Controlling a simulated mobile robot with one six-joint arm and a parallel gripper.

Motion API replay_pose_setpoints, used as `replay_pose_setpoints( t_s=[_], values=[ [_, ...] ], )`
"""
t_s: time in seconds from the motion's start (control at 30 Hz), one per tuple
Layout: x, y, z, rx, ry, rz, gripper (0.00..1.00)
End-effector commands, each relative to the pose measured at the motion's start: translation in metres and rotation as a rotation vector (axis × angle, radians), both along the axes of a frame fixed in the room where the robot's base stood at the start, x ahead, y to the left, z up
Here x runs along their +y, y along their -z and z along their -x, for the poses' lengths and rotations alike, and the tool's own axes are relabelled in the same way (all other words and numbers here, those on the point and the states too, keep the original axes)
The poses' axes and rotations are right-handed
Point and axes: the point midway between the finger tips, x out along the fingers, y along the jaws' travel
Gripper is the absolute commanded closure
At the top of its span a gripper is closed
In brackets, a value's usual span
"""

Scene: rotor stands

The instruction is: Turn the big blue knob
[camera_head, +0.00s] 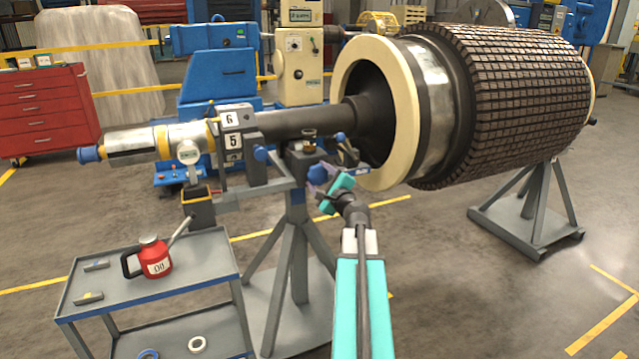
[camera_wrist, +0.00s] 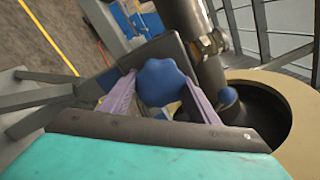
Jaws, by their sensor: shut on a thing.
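The big blue knob (camera_wrist: 162,82) has a lobed rim and sits between the two purple fingers of my gripper (camera_wrist: 160,95) in the wrist view. The fingers are shut on it from both sides. In the head view the knob (camera_head: 318,174) shows at the front of the rotor stand (camera_head: 297,225), with my gripper (camera_head: 322,186) at it. The arm reaches up to it from the lower middle. Part of the knob's near side is hidden by the gripper in the head view.
A grey cart (camera_head: 205,262) with a red oil can (camera_head: 155,258) stands at left.

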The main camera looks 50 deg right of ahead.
Motion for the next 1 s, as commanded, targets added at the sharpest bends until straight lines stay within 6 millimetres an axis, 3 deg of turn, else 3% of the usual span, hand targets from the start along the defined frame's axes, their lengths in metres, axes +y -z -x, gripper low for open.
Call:
replay_pose_setpoints(
  t_s=[0.53,0.57,0.63,1.0],
  values=[
    [-0.0001,-0.0002,0.0002,0.01,0.0,0.025,0.67],
    [-0.0001,-0.0002,0.0002,0.01,0.0,0.025,0.4],
    [-0.0001,-0.0002,0.0002,0.01,0.0,0.025,0.28],
    [0.0005,-0.0001,0.0005,0.01,0.0,0.024,0.26]
  ],
)
